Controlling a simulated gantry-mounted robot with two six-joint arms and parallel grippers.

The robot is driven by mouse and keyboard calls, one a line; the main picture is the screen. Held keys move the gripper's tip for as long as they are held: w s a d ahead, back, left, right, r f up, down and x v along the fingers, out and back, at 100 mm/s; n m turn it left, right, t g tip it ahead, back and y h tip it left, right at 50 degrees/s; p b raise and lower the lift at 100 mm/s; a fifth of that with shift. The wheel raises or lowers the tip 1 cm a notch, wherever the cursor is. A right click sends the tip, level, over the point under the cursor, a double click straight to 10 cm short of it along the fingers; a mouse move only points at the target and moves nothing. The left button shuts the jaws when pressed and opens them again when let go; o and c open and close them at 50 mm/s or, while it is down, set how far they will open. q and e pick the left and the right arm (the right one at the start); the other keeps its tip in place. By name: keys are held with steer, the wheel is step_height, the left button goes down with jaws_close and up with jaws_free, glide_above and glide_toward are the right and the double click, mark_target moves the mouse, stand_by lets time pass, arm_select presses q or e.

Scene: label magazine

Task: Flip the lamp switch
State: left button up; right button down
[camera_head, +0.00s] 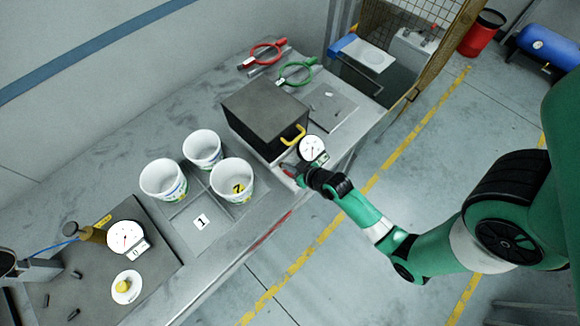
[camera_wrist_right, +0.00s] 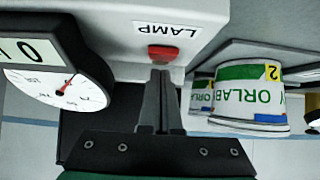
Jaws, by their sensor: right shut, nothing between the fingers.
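The red lamp switch (camera_wrist_right: 163,53) sits on a pale panel beside a LAMP label (camera_wrist_right: 167,30), which appears upside down in the right wrist view. My right gripper (camera_wrist_right: 161,75) is shut and empty, its fingertips right at the switch. They seem to meet its near edge; I cannot tell whether they touch. In the head view my right gripper (camera_head: 291,167) is at the bench's front edge, below the dark box, and largely hides the switch. I do not see my left gripper.
A dial gauge (camera_head: 312,147) stands close beside my right gripper. The dark box (camera_head: 262,108) with a yellow handle is just behind. White cups (camera_head: 163,181) stand on the bench to the left. The floor in front is open.

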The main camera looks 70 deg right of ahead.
steer(key=shift+r, duration=0.1)
steer(key=r+p, duration=0.5)
steer(key=shift+w+r, duration=0.15)
steer(key=shift+w, duration=0.05)
steer(key=r+p+v, duration=0.1)
steer(key=v, duration=0.7)
steer(key=shift+w+d+r, duration=0.2)
steer(key=shift+r, duration=0.15)
